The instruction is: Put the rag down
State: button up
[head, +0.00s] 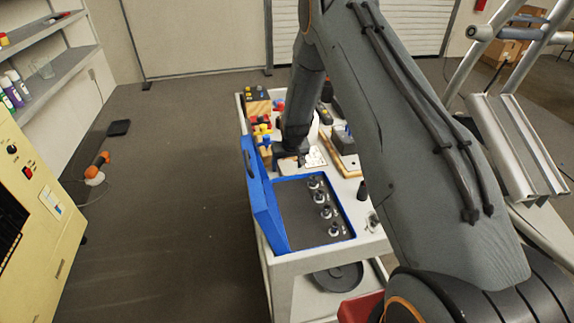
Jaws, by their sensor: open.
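My gripper (291,158) is at the lower end of my arm, low over the middle of the white cart (283,256), just behind the blue case. It is open. A small pale, flat patch that looks like the rag (287,167) lies at or just under the fingertips. The arm and gripper hide part of it, and I cannot tell whether the fingers touch it.
An open blue case (265,212) with several round metal parts fills the cart's near end. A white marked sheet (316,157) lies right of my gripper. Coloured parts (262,130) crowd the far left. A yellow machine (40,195) stands left; floor between is mostly clear.

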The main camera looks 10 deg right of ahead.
jog(key=shift+r, duration=0.15)
jog(key=shift+r, duration=0.25)
jog(key=b+v, duration=0.4)
jog(key=v, duration=0.8)
jog(key=s+r, duration=0.3)
jog(key=s, duration=0.7)
jog(key=s+r+g, duration=0.1)
jog(key=s+r, duration=0.2)
jog(key=s, duration=0.7)
jog(key=s+r+g, duration=0.1)
jog(key=s+r, duration=0.2)
jog(key=s, duration=0.7)
jog(key=shift+s+a+r, duration=0.15)
jog(key=shift+s+r, duration=0.2)
jog(key=shift+s, duration=0.05)
